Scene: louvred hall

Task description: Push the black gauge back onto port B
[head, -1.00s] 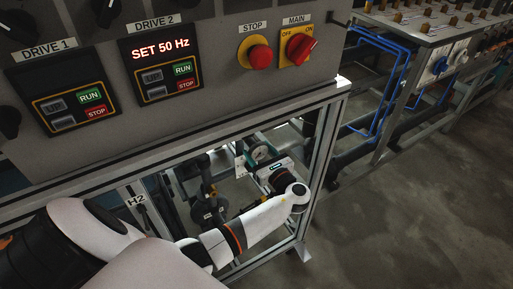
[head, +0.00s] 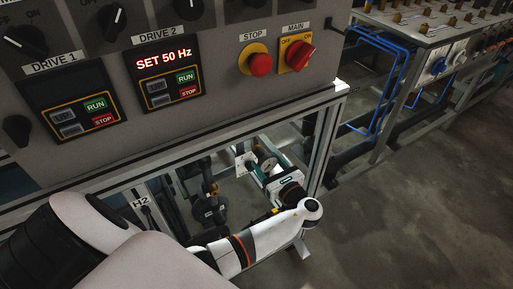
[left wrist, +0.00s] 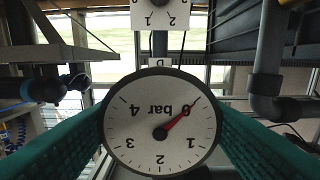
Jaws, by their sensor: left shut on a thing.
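The black gauge (left wrist: 140,122) has a black rim, a white face marked in bar and a red needle near 0. It fills the middle of the left wrist view, upside down there. My left gripper (left wrist: 160,108) is shut on it, with a green finger on each side. In the head view the left gripper (head: 268,171) is inside the frame below the panel, and the gauge (head: 266,158) shows small and dark at its tips. A small letter plate (left wrist: 159,62) is partly hidden behind the gauge; I cannot tell whether it marks port B. My right gripper is out of view.
The control panel (head: 222,100) overhangs the arm. A metal post (head: 325,140) stands right of the gripper. Dark pipework (head: 208,190) stands left of it. In the left wrist view a dial plate (left wrist: 160,15) is above the gauge, and a grey pipe (left wrist: 268,70) is at right.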

